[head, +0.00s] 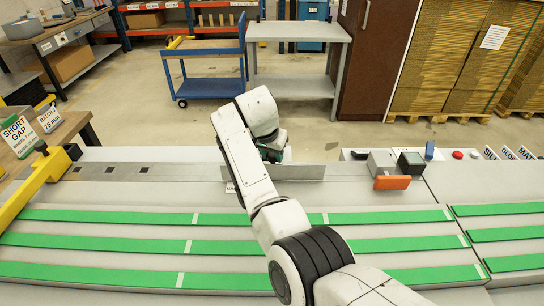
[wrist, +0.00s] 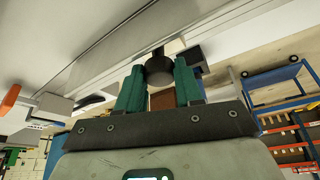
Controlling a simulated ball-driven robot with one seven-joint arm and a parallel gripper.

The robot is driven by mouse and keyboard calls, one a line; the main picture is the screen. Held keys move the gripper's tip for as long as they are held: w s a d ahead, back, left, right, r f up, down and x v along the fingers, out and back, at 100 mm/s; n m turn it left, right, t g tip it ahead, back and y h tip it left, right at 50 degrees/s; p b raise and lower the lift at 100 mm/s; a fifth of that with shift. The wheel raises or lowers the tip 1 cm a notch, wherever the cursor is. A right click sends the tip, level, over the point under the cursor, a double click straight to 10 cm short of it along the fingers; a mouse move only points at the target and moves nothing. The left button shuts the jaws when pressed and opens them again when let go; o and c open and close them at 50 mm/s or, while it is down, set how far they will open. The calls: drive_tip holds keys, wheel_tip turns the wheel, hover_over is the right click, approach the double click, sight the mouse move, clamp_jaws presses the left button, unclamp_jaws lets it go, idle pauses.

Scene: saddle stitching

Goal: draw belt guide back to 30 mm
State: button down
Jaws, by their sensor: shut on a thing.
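The belt guide (head: 305,172) looks like a long upright grey plate on the grey machine deck, just behind the green belts in the head view. My gripper (head: 276,152) is at its far side, partly hidden by my own arm. In the wrist view my gripper (wrist: 158,74) has its two green fingers closed on a dark round knob (wrist: 158,68). The knob sits by a pale block near a long grey rail. Whether the knob is fixed to the guide cannot be told for sure. No readable 30 mm mark shows.
Green belts (head: 110,247) run across the front. An orange block (head: 392,183), a black-framed box (head: 411,162) and a red button (head: 457,154) are to the right. A yellow bar (head: 38,180) and sign cards (head: 20,136) are at left. The deck left of the guide is mostly clear.

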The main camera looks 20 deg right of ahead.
drive_tip(key=c, duration=1)
unclamp_jaws()
drive_tip(key=shift+w, duration=0.3)
drive_tip(key=shift+s+r, duration=0.1)
drive_tip(key=shift+r, duration=0.1)
drive_tip(key=b+v, duration=0.1)
drive_tip(key=v, duration=0.9)
drive_tip(key=shift+a+r, duration=0.1)
drive_tip(key=shift+r, duration=0.15)
drive_tip(key=shift+s+f, duration=0.1)
